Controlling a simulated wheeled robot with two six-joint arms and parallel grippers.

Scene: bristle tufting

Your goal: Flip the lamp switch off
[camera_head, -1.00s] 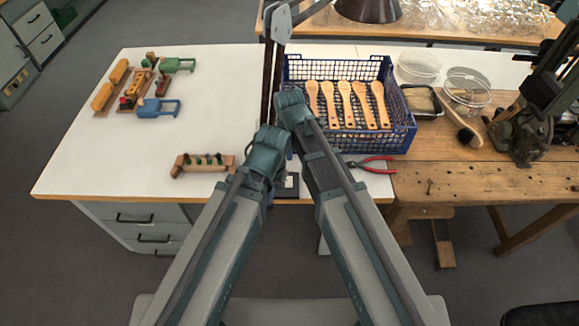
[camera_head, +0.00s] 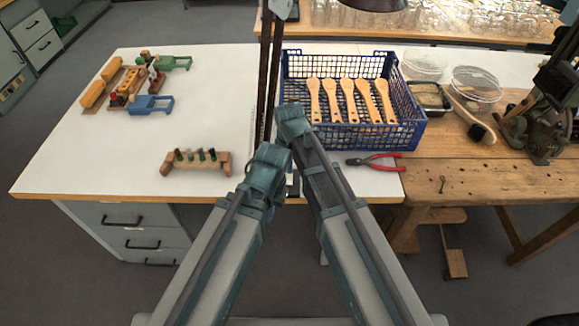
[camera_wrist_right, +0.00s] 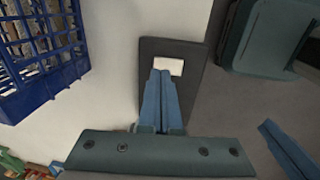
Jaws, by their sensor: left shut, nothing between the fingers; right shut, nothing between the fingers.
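The desk lamp has dark poles (camera_head: 267,75) left of the blue crate and a dark shade (camera_head: 385,3) cut off at the top edge. In the right wrist view its dark base plate (camera_wrist_right: 193,88) lies on the white table and carries a pale switch (camera_wrist_right: 168,66). My right gripper (camera_wrist_right: 161,74) is shut and empty, its blue fingertips at the switch's lower edge; I cannot tell whether they touch. My left gripper's blue fingers (camera_wrist_right: 288,148) show at the right of that view, apart from the base. In the head view my arms hide both gripper tips and most of the base.
A wooden rack (camera_head: 196,162) with pegs stands near the front edge.

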